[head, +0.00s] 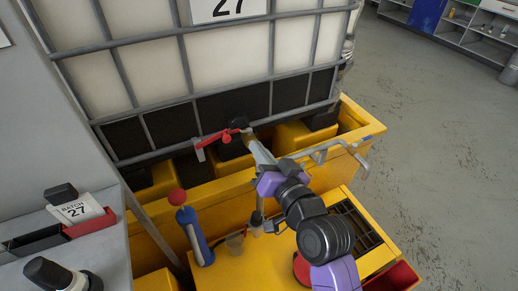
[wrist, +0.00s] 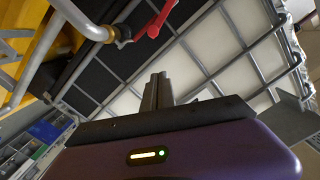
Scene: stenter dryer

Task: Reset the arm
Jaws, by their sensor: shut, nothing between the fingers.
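My arm reaches up from the lower right of the head view, and its purple wrist (head: 270,184) is in front of the yellow base of the caged tank. In the wrist view my gripper (wrist: 157,92) has its dark fingers together, with nothing between them. They point towards the tank's grey cage bars (wrist: 205,75) and touch nothing that I can see. A red valve handle (head: 222,135) is on the tank's outlet, beyond my wrist; it also shows in the wrist view (wrist: 160,18). In the head view the fingertips are hard to make out.
The tank (head: 130,75) stands on a yellow bunded base (head: 225,195). A grey bench (head: 105,245) is at left. Open floor (head: 430,125) lies right.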

